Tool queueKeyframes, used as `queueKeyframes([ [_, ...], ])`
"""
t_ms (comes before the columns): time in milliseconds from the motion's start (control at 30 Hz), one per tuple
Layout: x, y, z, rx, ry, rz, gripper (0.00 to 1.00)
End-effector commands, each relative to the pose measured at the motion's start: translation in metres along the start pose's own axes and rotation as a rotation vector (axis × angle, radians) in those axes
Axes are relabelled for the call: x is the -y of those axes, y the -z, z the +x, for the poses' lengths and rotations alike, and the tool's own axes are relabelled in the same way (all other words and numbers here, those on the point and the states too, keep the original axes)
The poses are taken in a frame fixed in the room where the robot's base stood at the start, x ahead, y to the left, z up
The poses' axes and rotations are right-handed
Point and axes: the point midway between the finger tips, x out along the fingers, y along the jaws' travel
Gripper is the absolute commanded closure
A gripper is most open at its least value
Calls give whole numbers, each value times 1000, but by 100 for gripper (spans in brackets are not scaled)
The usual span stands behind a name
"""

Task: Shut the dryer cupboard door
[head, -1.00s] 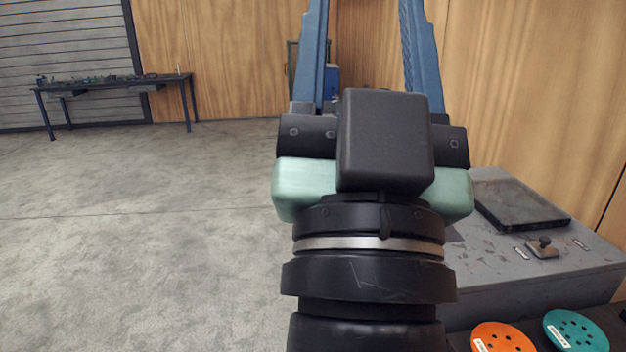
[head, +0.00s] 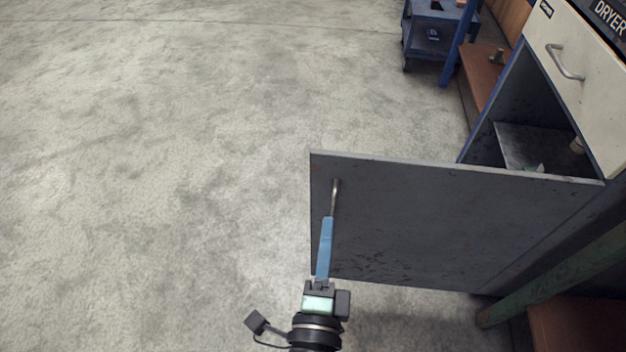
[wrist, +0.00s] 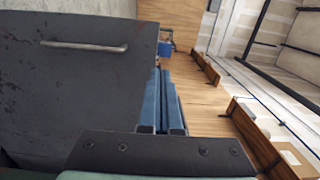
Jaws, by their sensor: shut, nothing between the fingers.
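The grey dryer cupboard door (head: 440,225) stands wide open, swung out from the cupboard, with its hinge side at the right. Its bar handle (head: 335,195) is near the free left edge and also shows in the wrist view (wrist: 85,46). The dark cupboard interior (head: 520,110) shows beyond the door. My gripper (head: 327,222) is shut and empty, in front of the handled face near the free edge, its tips just below the handle in the picture. In the wrist view the blue fingers (wrist: 165,85) lie together beside the door's edge. I cannot tell whether they touch it.
A pale drawer front (head: 580,75) labelled DRYER sits above the opening. A blue cart (head: 430,35) stands at the back. A green beam (head: 560,270) runs near the hinge side at the lower right. The concrete floor to the left is clear.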

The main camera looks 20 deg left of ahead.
Motion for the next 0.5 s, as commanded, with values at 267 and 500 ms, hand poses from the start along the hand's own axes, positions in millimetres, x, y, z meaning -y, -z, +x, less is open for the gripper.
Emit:
queueKeyframes([
  [267, -13, 1, 8, -7, -19, 31, 100],
  [500, -12, 2, 47, -6, -17, 29, 100],
])
